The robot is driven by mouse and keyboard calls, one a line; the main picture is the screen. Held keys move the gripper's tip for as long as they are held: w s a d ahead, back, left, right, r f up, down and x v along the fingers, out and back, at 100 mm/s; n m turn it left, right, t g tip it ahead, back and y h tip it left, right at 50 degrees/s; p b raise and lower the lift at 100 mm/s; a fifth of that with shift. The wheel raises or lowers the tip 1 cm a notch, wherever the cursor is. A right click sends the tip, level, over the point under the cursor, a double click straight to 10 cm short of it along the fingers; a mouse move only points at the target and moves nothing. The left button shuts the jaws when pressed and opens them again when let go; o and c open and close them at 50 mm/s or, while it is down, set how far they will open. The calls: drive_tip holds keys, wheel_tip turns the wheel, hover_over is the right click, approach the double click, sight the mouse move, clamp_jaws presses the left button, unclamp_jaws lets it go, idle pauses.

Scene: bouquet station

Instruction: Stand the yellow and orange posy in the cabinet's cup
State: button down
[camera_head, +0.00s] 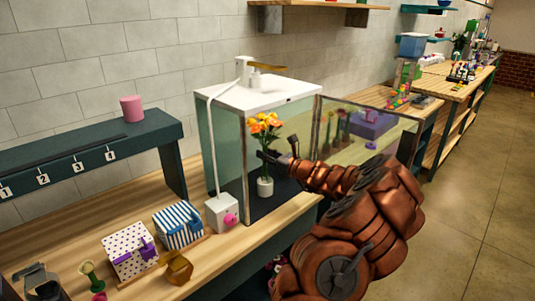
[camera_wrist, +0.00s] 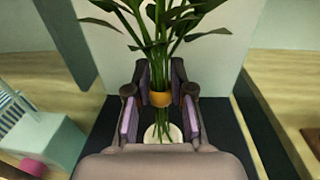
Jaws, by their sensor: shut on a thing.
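The yellow and orange posy (camera_head: 265,130) is upright inside the glass-walled cabinet (camera_head: 230,155). In the wrist view its green leaves (camera_wrist: 160,25) and stems are bound by an orange band (camera_wrist: 160,99). My gripper (camera_head: 272,160) reaches in through the open front and is shut on the posy's stems; its purple-padded fingers (camera_wrist: 160,95) are around the band. The white cup (camera_head: 265,188) stands on the dark cabinet floor directly below the posy, and shows under the stems in the wrist view (camera_wrist: 152,133). I cannot tell whether the stem ends are inside the cup.
The cabinet's glass door (camera_head: 365,130) stands open to the right, close to my arm. A white box with a pink knob (camera_head: 222,213) stands at the cabinet's front left corner. Patterned boxes (camera_head: 130,252) sit farther left on the wooden counter (camera_head: 75,225).

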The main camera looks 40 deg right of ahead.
sight(266, 169)
drive_tip(key=shift+f+b, duration=1)
drive_tip(key=shift+f, duration=1.55)
idle(1.4)
drive_tip(key=c, duration=0.9)
unclamp_jaws()
drive_tip(key=shift+c, duration=0.2)
drive_tip(key=o, duration=0.6)
drive_tip(key=shift+s+d+p, duration=0.15)
drive_tip(key=shift+s+p, duration=0.4)
drive_tip(key=shift+s, duration=1.7)
drive_tip(key=shift+s+d+p, duration=0.1)
drive_tip(key=shift+s+p, duration=0.45)
drive_tip(key=shift+s, duration=1.7)
